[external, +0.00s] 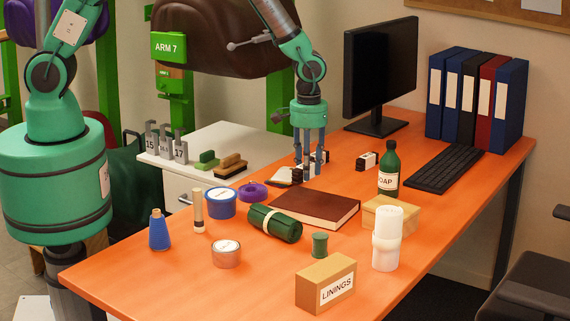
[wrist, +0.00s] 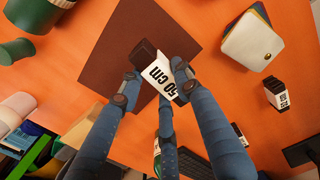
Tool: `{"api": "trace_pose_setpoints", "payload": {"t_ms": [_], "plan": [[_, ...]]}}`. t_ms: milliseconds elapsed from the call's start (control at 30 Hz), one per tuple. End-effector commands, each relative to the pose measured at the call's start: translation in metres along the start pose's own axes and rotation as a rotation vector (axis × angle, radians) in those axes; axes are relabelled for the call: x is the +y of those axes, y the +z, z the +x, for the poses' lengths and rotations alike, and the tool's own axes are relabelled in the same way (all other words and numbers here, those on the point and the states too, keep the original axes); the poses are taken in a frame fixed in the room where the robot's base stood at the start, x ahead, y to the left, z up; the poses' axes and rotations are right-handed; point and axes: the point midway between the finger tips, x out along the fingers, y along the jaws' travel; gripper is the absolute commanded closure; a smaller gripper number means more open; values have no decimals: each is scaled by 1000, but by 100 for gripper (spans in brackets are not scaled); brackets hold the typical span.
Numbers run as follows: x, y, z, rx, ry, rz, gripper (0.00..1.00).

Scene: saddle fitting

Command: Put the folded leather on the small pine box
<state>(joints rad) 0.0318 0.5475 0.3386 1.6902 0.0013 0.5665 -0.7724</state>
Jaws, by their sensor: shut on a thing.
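My gripper (external: 307,168) is low over the orange table, behind the brown book. In the wrist view my gripper (wrist: 158,85) is shut on a folded leather (wrist: 172,76), a dark block with a white "50 cm" band. In the external view the fingers mostly hide this leather, and I cannot tell whether it touches the table. The small pine box (external: 388,214) stands between the book and the white roll, with a bare top.
The brown book (external: 318,207) lies between gripper and front edge. Beside the pine box stand a green soap bottle (external: 389,170) and a white roll (external: 386,245). A LININGS box (external: 325,283), green roll (external: 274,223) and green spool (external: 320,245) are nearer. A monitor (external: 380,70) stands behind.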

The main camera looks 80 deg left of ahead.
Motion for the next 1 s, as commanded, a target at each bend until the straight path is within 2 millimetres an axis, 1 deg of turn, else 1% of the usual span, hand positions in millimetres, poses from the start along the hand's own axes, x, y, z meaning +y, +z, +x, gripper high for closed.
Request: {"api": "trace_pose_setpoints", "payload": {"t_ms": [33, 200, 300, 400, 500, 600, 1000], "plan": [[15, 9, -11, 0, 0, 2, 97], [56, 36, -27, 0, -1, -16, 97], [76, 52, -33, 0, -1, -27, 97], [92, 64, -38, 0, -2, -35, 97], [101, 73, -40, 0, -3, -41, 97], [107, 78, -42, 0, -2, -44, 97], [109, 79, -41, 0, -2, -46, 97]]}}
